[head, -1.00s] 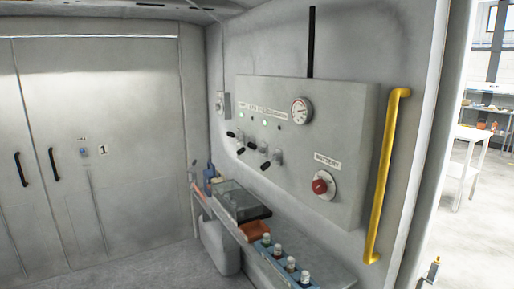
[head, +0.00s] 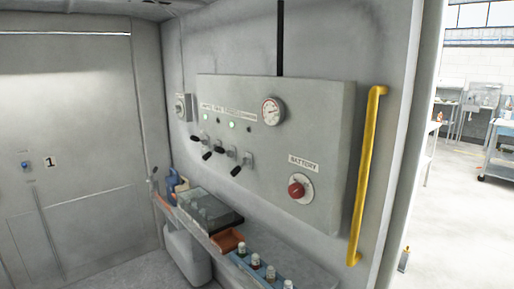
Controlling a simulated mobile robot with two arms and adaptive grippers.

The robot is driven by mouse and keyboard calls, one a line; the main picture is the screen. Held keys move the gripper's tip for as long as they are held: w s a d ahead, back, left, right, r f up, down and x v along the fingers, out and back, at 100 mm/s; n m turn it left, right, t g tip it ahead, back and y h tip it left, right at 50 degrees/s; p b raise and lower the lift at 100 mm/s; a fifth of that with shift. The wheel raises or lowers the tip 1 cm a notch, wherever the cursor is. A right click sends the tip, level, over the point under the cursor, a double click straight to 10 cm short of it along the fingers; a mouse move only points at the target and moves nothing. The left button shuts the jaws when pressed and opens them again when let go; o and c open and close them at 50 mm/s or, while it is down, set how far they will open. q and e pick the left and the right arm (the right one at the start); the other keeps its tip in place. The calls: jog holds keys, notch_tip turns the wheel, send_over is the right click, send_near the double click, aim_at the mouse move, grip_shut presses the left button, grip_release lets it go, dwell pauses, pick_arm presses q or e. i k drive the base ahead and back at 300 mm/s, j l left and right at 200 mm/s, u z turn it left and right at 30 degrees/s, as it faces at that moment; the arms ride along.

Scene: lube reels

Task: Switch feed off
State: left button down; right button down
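A grey control panel (head: 325,120) is fixed to the wall in the head view. Several black-handled levers stick out of its lower left part, among them one at the right (head: 236,170) and one at the left (head: 195,138). Their labels (head: 228,108) are too small to read, so I cannot tell which is the feed. Two green lamps (head: 231,124) are lit above the levers; other lamps there look dark. Neither of my grippers is in view.
A red battery knob (head: 297,190) and a round gauge (head: 272,111) are on the panel. A yellow handrail (head: 367,175) stands right of it, beside an open doorway.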

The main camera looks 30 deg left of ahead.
aim_at(221, 150)
jog(key=j+z, duration=0.2)
jog(key=j, duration=0.7)
jog(key=j+z, duration=0.2)
jog(key=j, duration=0.7)
jog(key=j+z, duration=0.25)
jog(key=j, duration=0.65)
